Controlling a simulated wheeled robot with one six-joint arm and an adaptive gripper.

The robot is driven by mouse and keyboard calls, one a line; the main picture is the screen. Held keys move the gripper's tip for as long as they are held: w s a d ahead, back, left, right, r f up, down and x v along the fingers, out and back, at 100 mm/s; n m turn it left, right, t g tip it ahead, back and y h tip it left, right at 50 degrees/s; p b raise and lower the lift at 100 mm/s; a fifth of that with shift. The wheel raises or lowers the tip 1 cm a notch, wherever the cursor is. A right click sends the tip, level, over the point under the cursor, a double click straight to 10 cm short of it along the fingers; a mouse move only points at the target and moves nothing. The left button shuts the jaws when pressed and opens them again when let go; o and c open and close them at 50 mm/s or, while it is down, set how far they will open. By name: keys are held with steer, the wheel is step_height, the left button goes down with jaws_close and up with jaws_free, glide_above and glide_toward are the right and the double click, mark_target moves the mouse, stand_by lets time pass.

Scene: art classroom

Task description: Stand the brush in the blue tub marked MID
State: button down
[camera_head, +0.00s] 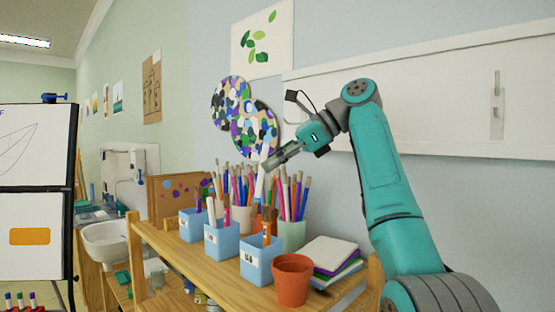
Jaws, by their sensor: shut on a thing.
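Three blue tubs stand in a row on the wooden shelf: a left tub (191,228), a middle tub (218,246) and a right tub (258,272). Each has a white label, too small to read surely. Slim upright things stand in the tubs, one with an orange part in the right tub. My gripper (268,165) is above and behind the tubs, pointing down to the left. It is shut on a pale, slim brush (259,186), which hangs nearly upright below the fingertips, apart from the blue tubs. Its lower end is lost among other brushes.
Pots packed with brushes and pencils, including a pale green pot (291,236), stand behind the tubs. A terracotta pot (291,284) stands at the front right, near a stack of books (332,256). The wooden shelf (175,255) is bare along its front left.

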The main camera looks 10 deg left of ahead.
step_height(320, 180, down, 13)
steer(key=shift+w, duration=0.35)
stand_by(1.5)
steer(key=shift+f, duration=0.1)
steer(key=c, duration=1.1)
jaws_free()
